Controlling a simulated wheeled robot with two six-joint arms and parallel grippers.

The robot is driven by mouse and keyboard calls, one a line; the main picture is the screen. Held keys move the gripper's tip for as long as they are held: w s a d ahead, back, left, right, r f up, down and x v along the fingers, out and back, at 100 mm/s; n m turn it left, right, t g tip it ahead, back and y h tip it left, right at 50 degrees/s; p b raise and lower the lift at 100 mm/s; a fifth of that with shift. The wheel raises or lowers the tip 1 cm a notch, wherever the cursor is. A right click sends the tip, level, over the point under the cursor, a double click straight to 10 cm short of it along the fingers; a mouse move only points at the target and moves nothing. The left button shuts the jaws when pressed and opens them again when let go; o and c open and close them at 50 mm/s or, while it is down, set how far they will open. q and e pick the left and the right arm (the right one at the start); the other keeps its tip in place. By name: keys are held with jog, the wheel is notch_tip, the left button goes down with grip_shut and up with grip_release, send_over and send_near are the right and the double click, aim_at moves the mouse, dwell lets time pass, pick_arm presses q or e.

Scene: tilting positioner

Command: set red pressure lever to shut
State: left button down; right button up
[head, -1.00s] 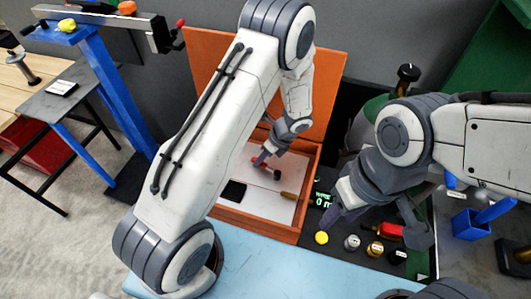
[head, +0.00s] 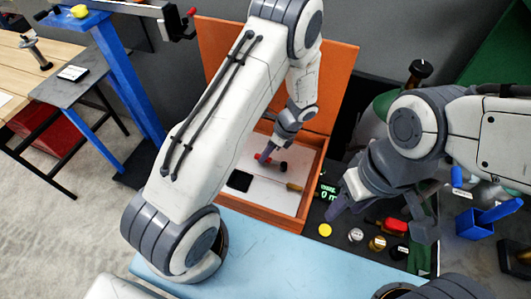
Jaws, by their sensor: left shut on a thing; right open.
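My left gripper (head: 268,155) reaches down into the open orange box and is shut on a red handle-like piece (head: 261,158). A dark round end (head: 283,166) shows beside it, and the fingers hide part of the piece. I cannot tell whether this piece is the pressure lever. A second red part (head: 397,224) sits on the dark panel at the lower right. My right gripper (head: 380,220) is open above that panel, its fingers spread, with the red part near its right finger. No lever marking is readable.
The orange box (head: 262,213) also holds a black flat item (head: 239,181). A blue holder (head: 470,224) stands at the right. A blue post stand (head: 125,85) is at the left.

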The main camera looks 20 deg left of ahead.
pick_arm(q)
jog(key=c, duration=0.7)
grip_release()
jog(key=shift+b+v, duration=0.95)
jog(key=shift+v, duration=4.3)
jog(key=shift+d, duration=0.1)
